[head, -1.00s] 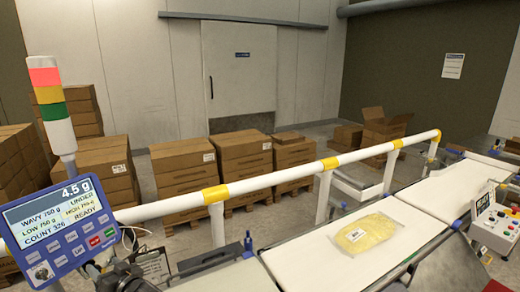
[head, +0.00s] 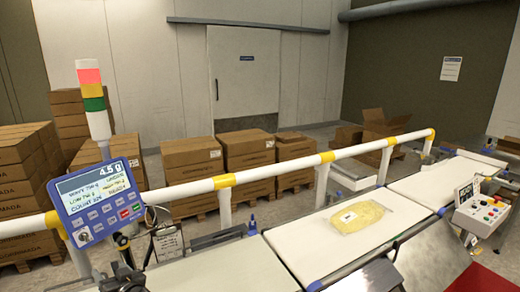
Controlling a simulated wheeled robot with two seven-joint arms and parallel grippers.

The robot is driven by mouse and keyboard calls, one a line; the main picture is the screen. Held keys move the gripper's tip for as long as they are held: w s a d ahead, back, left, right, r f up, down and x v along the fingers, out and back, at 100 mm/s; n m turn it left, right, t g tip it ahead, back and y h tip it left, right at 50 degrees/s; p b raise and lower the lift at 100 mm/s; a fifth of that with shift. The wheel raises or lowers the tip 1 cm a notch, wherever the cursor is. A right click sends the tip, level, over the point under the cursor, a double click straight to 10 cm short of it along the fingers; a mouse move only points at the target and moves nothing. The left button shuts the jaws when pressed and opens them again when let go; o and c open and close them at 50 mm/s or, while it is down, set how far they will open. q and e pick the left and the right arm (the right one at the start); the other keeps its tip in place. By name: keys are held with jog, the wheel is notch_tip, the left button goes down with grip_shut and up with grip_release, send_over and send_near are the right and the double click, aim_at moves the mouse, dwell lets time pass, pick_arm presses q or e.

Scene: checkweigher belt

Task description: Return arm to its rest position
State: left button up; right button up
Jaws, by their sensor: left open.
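My left gripper (head: 124,279) shows as a dark shape at the bottom left edge, below the blue display unit; it is open, and nothing shows between its fingers. It is partly cut off by the frame's edge. My right gripper is not in view. A clear bag of yellow product (head: 357,217) with a white label lies flat on the white belt (head: 300,246), well to the right of my left gripper and apart from it.
The blue weigher display (head: 100,200) reads 4.5 g, with a red-amber-green light tower (head: 93,100) behind it. A white guard rail with yellow joints (head: 285,165) runs behind the belts. A control box (head: 482,213) stands at right. Stacked cartons (head: 247,150) lie beyond.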

pick_arm(q)
jog(key=s+d+f+m+h, duration=0.1)
jog(key=s+d+f+h, duration=0.2)
jog(key=s+d+f+m+h, duration=0.2)
jog(key=s+d+f+h, duration=0.1)
jog(key=d+f+h, duration=0.1)
jog(key=s+d+f+m+h, duration=0.2)
jog(key=s+d+f+h, duration=0.1)
jog(key=s+d, duration=0.1)
jog(key=shift+f+t+h, duration=0.3)
jog(key=shift+f+t, duration=0.05)
jog(key=shift+t, duration=0.05)
jog(key=s+d+f+m+g+h, duration=0.2)
jog(key=s+d+g, duration=0.25)
jog(key=s, duration=0.75)
jog(key=s+d+f+m+g+h, duration=0.1)
jog(key=s+d+m+g+h, duration=0.3)
jog(key=s, duration=0.8)
notch_tip(320, 180, down, 33)
jog(key=s+n+y+b, duration=0.2)
jog(key=b, duration=0.4)
jog(key=s+a+f+g+b, duration=0.1)
jog(key=s+f+b, duration=0.3)
jog(key=s+f, duration=1.2)
notch_tip(320, 180, down, 3)
jog(key=shift+a+r, duration=0.15)
jog(key=shift+a, duration=0.5)
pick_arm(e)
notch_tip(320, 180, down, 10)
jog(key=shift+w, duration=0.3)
